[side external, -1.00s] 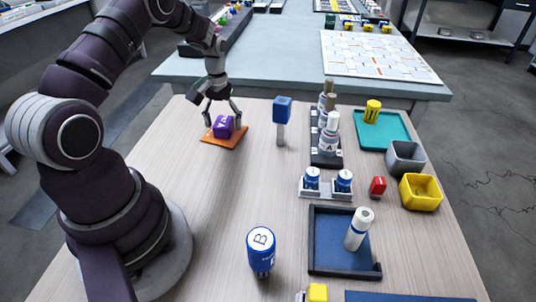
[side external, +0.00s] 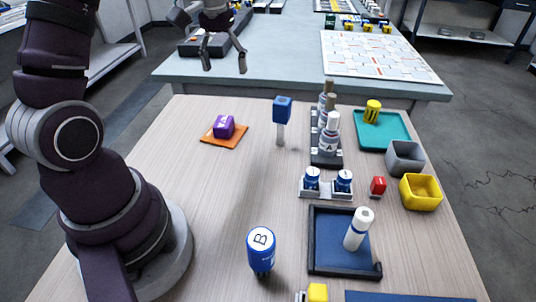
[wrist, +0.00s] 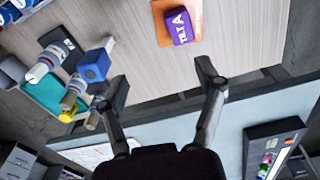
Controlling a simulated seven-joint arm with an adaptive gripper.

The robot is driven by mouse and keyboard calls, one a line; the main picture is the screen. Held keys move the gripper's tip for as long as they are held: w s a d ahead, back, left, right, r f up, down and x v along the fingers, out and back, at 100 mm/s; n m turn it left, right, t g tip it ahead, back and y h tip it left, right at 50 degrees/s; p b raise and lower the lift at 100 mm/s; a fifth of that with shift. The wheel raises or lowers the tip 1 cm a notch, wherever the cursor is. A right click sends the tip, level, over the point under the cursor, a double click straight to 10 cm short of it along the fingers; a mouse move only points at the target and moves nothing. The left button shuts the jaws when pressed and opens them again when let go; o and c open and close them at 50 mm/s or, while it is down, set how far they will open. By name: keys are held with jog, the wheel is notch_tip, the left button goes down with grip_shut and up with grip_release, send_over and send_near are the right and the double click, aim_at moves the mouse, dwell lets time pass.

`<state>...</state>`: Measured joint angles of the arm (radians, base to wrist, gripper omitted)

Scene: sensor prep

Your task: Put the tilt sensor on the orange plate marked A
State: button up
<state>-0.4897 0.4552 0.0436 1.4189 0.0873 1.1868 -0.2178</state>
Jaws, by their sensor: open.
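The tilt sensor is a purple block (side external: 223,126) lying on the orange plate (side external: 236,141) at the far left of the wooden table. In the wrist view the purple block (wrist: 179,26) shows white letters and rests on the orange plate (wrist: 160,12), whose mark I cannot read. My gripper (side external: 225,70) is open and empty, raised beyond the plate near the grey-blue table. In the wrist view my gripper (wrist: 160,75) has its fingers wide apart with nothing between them.
A blue-topped post (side external: 281,111) stands right of the plate. A dark rack of bottles (side external: 326,160), a teal tray (side external: 395,142), grey bin (side external: 406,163) and yellow bin (side external: 422,197) are farther right. A blue bottle marked B (side external: 261,252) stands in front. Table space before the plate is clear.

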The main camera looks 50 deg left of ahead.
jog(key=s+d+r+m+t, duration=0.2)
jog(key=s+d+m, duration=0.1)
jog(key=s+d, duration=0.2)
jog(key=s+d+r+m+t, duration=0.1)
jog(key=s+d+m, duration=0.3)
jog(key=d, duration=0.5)
jog(key=shift+s+d+r+m+t, duration=0.3)
jog(key=shift+s+d+r+t, duration=0.1)
jog(key=shift+s+t, duration=0.35)
